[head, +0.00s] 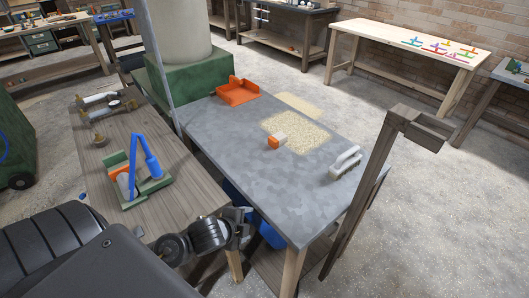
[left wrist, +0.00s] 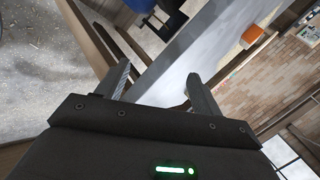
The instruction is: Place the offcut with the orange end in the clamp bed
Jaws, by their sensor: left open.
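The offcut (head: 277,141) is a small pale block with an orange end. It lies on the grey tabletop beside a patch of sawdust. An orange and pale block that looks like it shows in the left wrist view (left wrist: 251,36). The clamp bed (head: 152,186) is green with a blue lever and stands on the wooden bench at left; an orange part and a pale cylinder sit at it. My left gripper (head: 242,226) is by the near left edge of the grey table, apart from the offcut. Its fingers (left wrist: 160,85) are open and empty. My right gripper is not in view.
An orange dustpan-like tray (head: 237,91) is at the table's far end, and a pale-handled brush (head: 345,162) near its right edge. A wooden post (head: 365,190) rises at the table's right. Several fittings (head: 97,107) lie on the left bench. The table's near part is clear.

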